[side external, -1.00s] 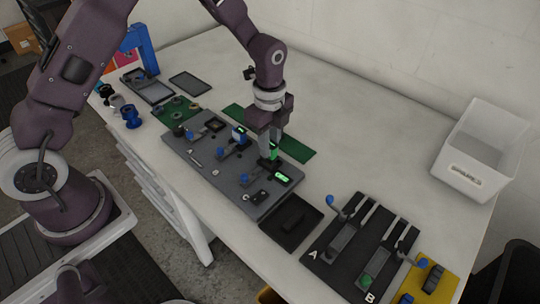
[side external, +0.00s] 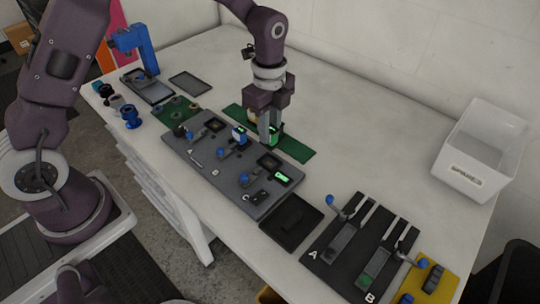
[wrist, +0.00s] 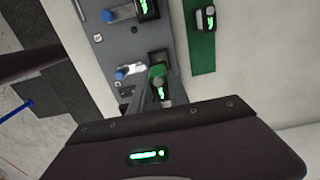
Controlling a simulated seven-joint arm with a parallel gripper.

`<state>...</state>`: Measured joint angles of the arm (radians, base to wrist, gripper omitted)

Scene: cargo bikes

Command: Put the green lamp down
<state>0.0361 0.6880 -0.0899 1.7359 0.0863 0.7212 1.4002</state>
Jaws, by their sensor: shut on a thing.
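The green lamp (wrist: 157,78) is a small green piece with a glowing face, seen in the wrist view. My gripper (side external: 270,140) is shut on it and holds it above the table, at the far edge of the grey board (side external: 258,208) and close to the green strip (side external: 296,150). In the side view the fingers partly hide the lamp (side external: 276,130). A dark square socket (side external: 268,161) in the board shows empty below and in front of the gripper. I cannot tell the exact gap under the lamp.
A blue lit piece (side external: 239,134) stands on the board left of my gripper. Another lit piece (wrist: 207,19) sits on the green strip. A black tray (side external: 291,222), black slotted panel (side external: 350,262) and white bin (side external: 480,150) lie to the right. Table behind the strip is clear.

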